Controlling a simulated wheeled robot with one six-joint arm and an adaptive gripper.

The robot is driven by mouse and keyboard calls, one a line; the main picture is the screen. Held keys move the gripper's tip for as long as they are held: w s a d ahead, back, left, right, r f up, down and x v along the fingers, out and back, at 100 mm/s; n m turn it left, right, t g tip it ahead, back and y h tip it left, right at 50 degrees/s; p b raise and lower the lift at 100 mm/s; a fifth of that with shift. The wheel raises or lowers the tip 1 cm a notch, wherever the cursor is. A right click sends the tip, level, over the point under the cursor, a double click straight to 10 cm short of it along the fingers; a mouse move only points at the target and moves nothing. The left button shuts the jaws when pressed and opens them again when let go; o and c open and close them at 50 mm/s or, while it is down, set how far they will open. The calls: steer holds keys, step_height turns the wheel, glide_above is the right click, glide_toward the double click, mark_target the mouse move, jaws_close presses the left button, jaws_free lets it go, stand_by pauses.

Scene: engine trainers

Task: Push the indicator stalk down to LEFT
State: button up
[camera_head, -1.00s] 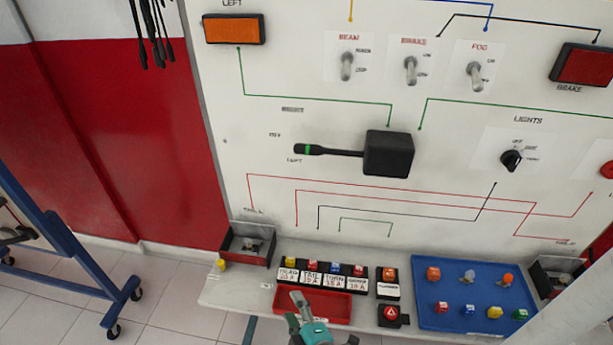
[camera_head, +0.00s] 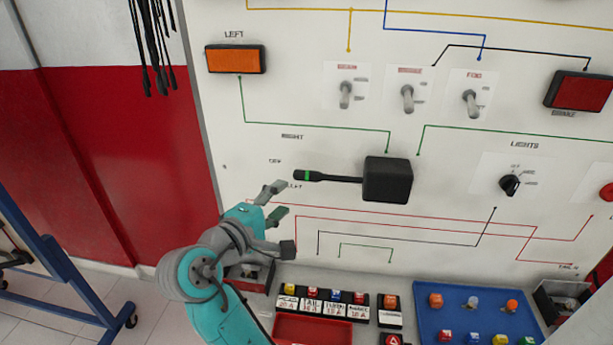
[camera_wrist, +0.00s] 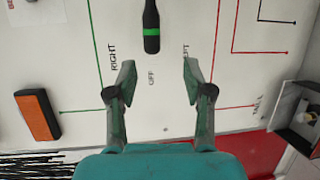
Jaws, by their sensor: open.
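The indicator stalk (camera_head: 328,178) is a black lever with a green band near its tip, sticking out to the left from a black box (camera_head: 388,180) on the white panel. It lies nearly level, with its tip near the OFF label, between RIGHT above and LEFT below. My gripper (camera_head: 276,201) is open and empty, just left of and slightly below the stalk's tip. In the wrist view the stalk (camera_wrist: 151,28) points down from the top edge towards the gap between my open fingers (camera_wrist: 157,75), apart from both.
Toggle switches (camera_head: 408,98), a rotary lights knob (camera_head: 509,184) and an orange LEFT lamp (camera_head: 236,59) are on the panel. A shelf below holds fuses (camera_head: 333,300), a red tray (camera_head: 311,328) and a blue tray (camera_head: 425,325). Black cables (camera_head: 153,45) hang at upper left.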

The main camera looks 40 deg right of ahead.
mark_target(304, 178)
steer(key=shift+m+g, duration=0.3)
steer(key=shift+g, duration=0.2)
steer(key=x, duration=0.3)
steer(key=r+x, duration=0.1)
steer(key=x, duration=0.6)
steer(key=shift+d+r, duration=0.15)
steer(key=shift+d, duration=0.15)
jaws_close()
